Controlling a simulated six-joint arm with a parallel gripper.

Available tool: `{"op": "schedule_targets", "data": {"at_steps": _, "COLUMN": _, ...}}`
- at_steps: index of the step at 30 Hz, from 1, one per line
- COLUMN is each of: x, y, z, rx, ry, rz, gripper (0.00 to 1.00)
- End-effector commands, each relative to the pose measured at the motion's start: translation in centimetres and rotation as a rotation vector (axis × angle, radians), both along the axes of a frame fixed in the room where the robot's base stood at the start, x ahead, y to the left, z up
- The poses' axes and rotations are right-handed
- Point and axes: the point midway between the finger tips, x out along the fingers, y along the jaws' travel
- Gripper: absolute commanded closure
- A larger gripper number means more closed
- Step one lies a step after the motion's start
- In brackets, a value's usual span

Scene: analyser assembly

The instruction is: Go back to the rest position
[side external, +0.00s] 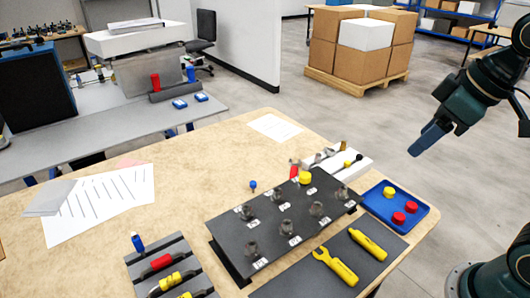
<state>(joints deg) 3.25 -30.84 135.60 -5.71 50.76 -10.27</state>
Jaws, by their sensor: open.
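My gripper (430,139) hangs in the air at the right, above and beyond the right edge of the table (205,182). Its blue fingers point down and left and hold nothing that I can see. They are well apart from everything on the table. A dark panel (270,218) stands on the table with several grey fittings and white labels. A yellow cap (305,177) sits at its far edge. A blue tray (420,222) at the table's right holds a yellow cap (390,192) and two red caps (398,217).
A yellow wrench (336,268) and a yellow tool (368,244) lie on a dark mat in front of the panel. A grey rack (150,265) with coloured parts is at front left. A white holder (350,165) stands behind the panel. The air around my gripper is clear.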

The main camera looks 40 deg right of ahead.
Motion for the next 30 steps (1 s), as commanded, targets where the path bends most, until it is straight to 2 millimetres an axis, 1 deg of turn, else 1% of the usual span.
{"op": "schedule_targets", "data": {"at_steps": 1, "x": -1.1, "y": 0.0, "z": -0.1, "rx": 0.007, "ry": -0.013, "rz": -0.030, "gripper": 0.44}}
{"op": "schedule_targets", "data": {"at_steps": 3, "x": -2.3, "y": -0.1, "z": -0.3, "rx": 0.019, "ry": -0.027, "rz": -0.078, "gripper": 0.44}}
{"op": "schedule_targets", "data": {"at_steps": 6, "x": -3.6, "y": -0.3, "z": -0.6, "rx": 0.034, "ry": -0.043, "rz": -0.133, "gripper": 0.44}}
{"op": "schedule_targets", "data": {"at_steps": 9, "x": -4.5, "y": -0.5, "z": -0.9, "rx": 0.047, "ry": -0.053, "rz": -0.173, "gripper": 0.44}}
{"op": "schedule_targets", "data": {"at_steps": 15, "x": -5.1, "y": -0.6, "z": -1.2, "rx": 0.057, "ry": -0.060, "rz": -0.203, "gripper": 0.44}}
{"op": "schedule_targets", "data": {"at_steps": 30, "x": -5.1, "y": -0.6, "z": -1.2, "rx": 0.057, "ry": -0.060, "rz": -0.203, "gripper": 0.44}}
